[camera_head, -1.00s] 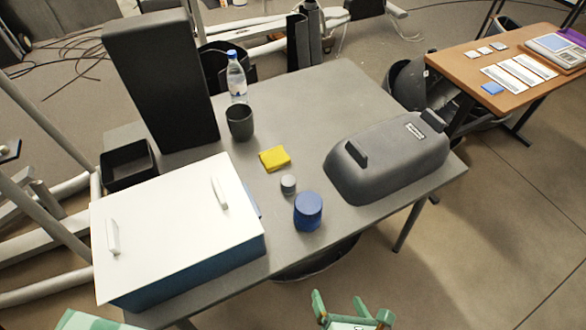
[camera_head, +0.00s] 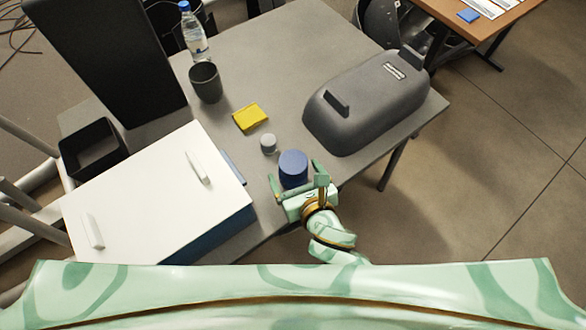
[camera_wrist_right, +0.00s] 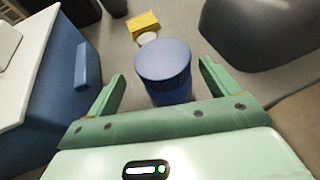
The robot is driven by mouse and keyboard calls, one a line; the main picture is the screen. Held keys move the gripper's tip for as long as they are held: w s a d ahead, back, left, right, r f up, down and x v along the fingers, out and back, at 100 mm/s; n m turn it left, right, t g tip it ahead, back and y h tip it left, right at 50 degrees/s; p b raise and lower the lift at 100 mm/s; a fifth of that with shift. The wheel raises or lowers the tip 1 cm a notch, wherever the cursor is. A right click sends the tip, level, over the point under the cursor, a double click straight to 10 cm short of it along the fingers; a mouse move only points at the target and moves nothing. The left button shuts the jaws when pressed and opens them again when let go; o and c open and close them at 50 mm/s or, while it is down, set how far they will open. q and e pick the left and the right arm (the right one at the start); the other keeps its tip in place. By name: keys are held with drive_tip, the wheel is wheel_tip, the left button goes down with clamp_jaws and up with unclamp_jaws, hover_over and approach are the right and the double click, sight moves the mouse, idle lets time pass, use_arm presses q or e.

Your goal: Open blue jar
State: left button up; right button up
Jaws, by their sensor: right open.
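The blue jar (camera_head: 293,167) stands upright on the grey table near its front edge. Its ridged blue lid is on, as the right wrist view shows the jar (camera_wrist_right: 164,66) from above. My right gripper (camera_head: 297,181) is open, with one finger on each side of the jar at its near side. In the right wrist view the fingertips of my right gripper (camera_wrist_right: 163,73) flank the jar, with gaps on both sides. My left gripper is not in view.
A white-topped blue box (camera_head: 150,190) stands left of the jar. A small grey cylinder (camera_head: 268,143) and a yellow sponge-like block (camera_head: 250,117) lie behind it. A dark grey case (camera_head: 365,100) is to the right. A dark cup (camera_head: 205,83) and bottle (camera_head: 193,35) stand farther back.

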sight(293, 162)
drive_tip(key=x, duration=0.1)
drive_tip(key=b+x, duration=0.1)
drive_tip(key=x, duration=0.3)
drive_tip(key=shift+w+d+r, duration=0.15)
drive_tip(key=shift+w+r, duration=0.15)
drive_tip(key=shift+r, duration=0.1)
drive_tip(key=shift+r, duration=0.1)
drive_tip(key=c, duration=1.3)
